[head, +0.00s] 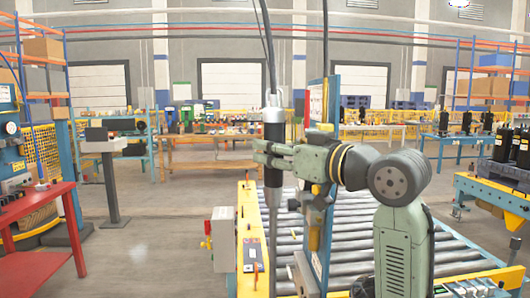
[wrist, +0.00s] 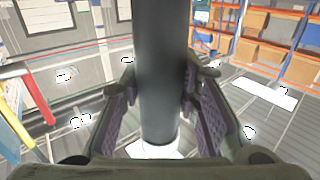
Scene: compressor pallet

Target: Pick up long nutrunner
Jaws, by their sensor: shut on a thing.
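The long nutrunner (head: 272,150) is a dark upright cylinder with a pale grey upper end and a thin shaft below. It hangs upright from a cable above the left edge of the roller conveyor in the head view. My gripper (head: 266,152) is shut around its dark body from the right. In the wrist view the nutrunner's dark barrel (wrist: 162,75) stands between the two padded fingers of my gripper (wrist: 160,115), which press on it from both sides. The fingers hide part of the body in the head view.
A blue post (head: 331,100) with a posted sheet stands right of the nutrunner. The roller conveyor (head: 350,236) lies below, with a control box (head: 222,238) at its left side. A red table (head: 38,205) is at the left.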

